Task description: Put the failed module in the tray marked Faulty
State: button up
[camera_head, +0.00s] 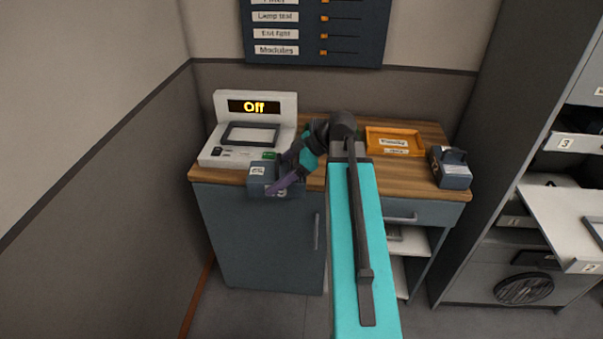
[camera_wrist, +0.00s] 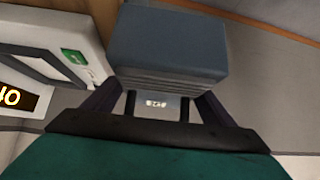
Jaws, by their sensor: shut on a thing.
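A blue-grey module (camera_head: 262,184) is at the front left edge of the wooden worktop. My gripper (camera_head: 282,178) is shut on it, with the purple fingers on its sides. In the wrist view the module (camera_wrist: 167,42) sits between my gripper's fingers (camera_wrist: 158,103). I cannot tell whether it touches the worktop. An orange tray (camera_head: 421,152) lies at the back right of the worktop, with labels too small to read surely. A second blue-grey module (camera_head: 455,176) with a dark handle stands at the right end.
A white test station (camera_head: 232,150) with a display reading "Off" stands just behind the held module. A panel of faders (camera_head: 300,57) hangs on the wall. My arm crosses the middle of the worktop. A shelf unit (camera_head: 545,200) stands at the right.

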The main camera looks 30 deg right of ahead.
jog(key=w+a+m+t+h, duration=0.15)
jog(key=w+a, duration=0.35)
jog(key=a, duration=0.5)
jog(key=w+a+m+t+h, duration=0.1)
jog(key=w+a+m, duration=0.3)
jog(key=a, duration=0.6)
jog(key=w+d+r+m+t+h, duration=0.1)
jog(key=w+r+m+h, duration=0.3)
jog(key=w+m, duration=0.1)
jog(key=shift+w+d+r+h, duration=0.2)
jog(key=shift+w+r+h, duration=0.2)
jog(key=shift+w, duration=0.1)
jog(key=shift+s, duration=0.2)
